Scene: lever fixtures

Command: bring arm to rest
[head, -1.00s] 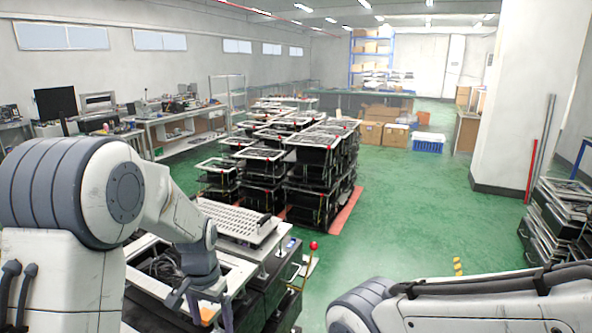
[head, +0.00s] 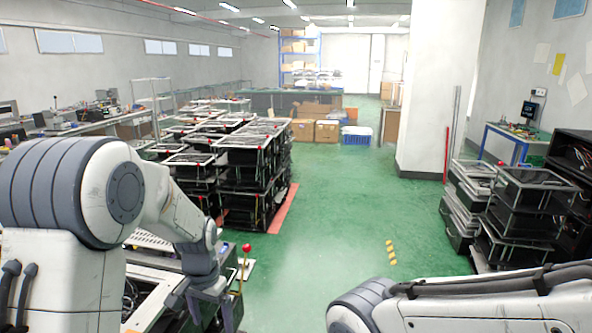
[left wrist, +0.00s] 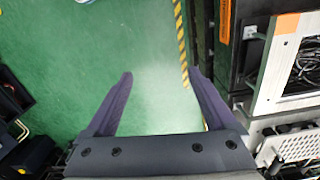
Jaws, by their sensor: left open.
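My left arm (head: 130,190) comes in from the left in the head view, bent with its forearm pointing down. My left gripper (head: 204,308) hangs low in front of the black fixture with a white top (head: 150,312), and it hides part of that fixture. A lever with a red knob (head: 246,247) stands upright at the fixture's right side, apart from the gripper. My right arm (head: 470,305) crosses the lower right corner; its gripper is out of view.
Stacks of black fixtures (head: 255,170) stand beyond my left arm. Another stack (head: 525,215) and a dark cabinet (head: 572,180) stand on the right, near a white pillar (head: 425,120). Open green floor (head: 340,215) lies between, with yellow marks (head: 391,253).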

